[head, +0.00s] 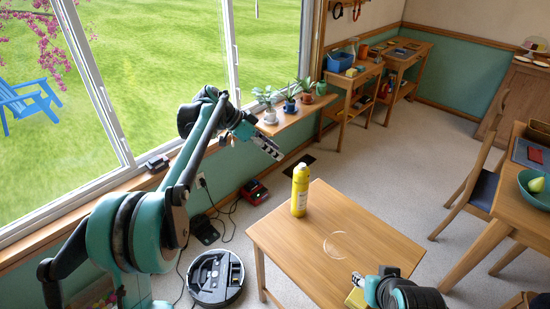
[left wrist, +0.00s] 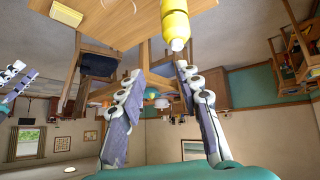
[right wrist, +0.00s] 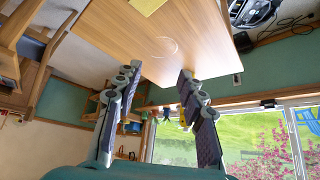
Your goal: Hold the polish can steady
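The polish can (head: 300,192), a yellow can with a white cap, stands upright on the far left corner of the small wooden table (head: 345,225). It also shows upside down in the left wrist view (left wrist: 174,18), just beyond the fingertips. My left gripper (head: 268,150) is raised near the window sill, up and left of the can and apart from it. Its fingers are spread and empty in the left wrist view (left wrist: 163,70). My right gripper (head: 362,278) is at the table's near right edge, apart from the can. Its fingers are open and empty in the right wrist view (right wrist: 158,72).
A yellow block (head: 355,299) lies on the table beside my right gripper. A pale ring mark (head: 348,245) is on the tabletop. Potted plants (head: 290,103) line the sill. A robot vacuum (head: 215,278) is on the floor. A chair (head: 470,195) stands to the right.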

